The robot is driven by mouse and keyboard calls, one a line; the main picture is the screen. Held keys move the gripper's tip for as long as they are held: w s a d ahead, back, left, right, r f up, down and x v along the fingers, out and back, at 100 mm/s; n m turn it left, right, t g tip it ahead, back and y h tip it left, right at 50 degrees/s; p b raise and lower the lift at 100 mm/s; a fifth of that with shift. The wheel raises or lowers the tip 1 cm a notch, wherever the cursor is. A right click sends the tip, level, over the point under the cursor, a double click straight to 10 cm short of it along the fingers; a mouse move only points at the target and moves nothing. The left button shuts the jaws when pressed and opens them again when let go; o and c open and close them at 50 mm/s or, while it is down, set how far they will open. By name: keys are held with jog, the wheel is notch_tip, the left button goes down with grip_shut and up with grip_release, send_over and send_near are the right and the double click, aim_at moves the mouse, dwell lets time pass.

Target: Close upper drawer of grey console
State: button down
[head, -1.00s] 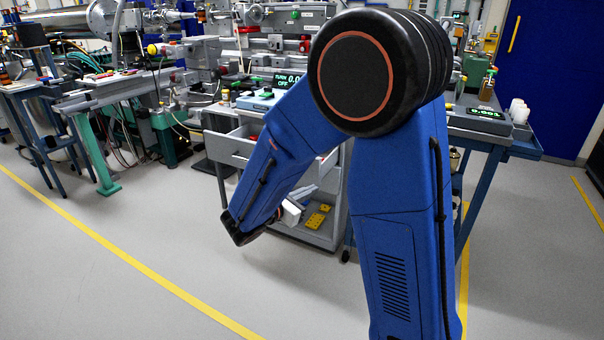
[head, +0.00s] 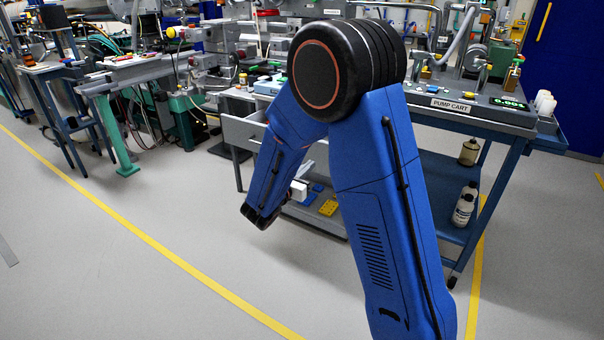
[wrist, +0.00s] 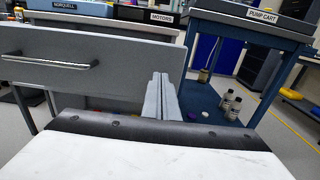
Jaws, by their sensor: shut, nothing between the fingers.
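The grey console's upper drawer (head: 240,133) stands pulled out, partly hidden behind my arm in the head view. In the wrist view its flat grey front (wrist: 120,72) fills the upper left, with a bar handle (wrist: 50,62) on it. My gripper (wrist: 160,97) is shut and empty, its fingers pointing forward near the right end of that front. Whether they touch it I cannot tell.
A low grey shelf or tray of the console holds a yellow piece (head: 328,207). The blue pump cart (head: 460,190) stands close on the right with bottles (head: 462,210) on its lower shelf. Open floor lies in front and to the left.

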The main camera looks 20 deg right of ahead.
aim_at(323, 154)
jog(key=shift+x, duration=3.45)
jog(key=x, duration=2.2)
jog(key=shift+w+d, duration=0.1)
jog(key=shift+d, duration=0.05)
jog(key=shift+w+d+r, duration=0.15)
jog(key=shift+r, duration=0.05)
jog(key=shift+r, duration=0.1)
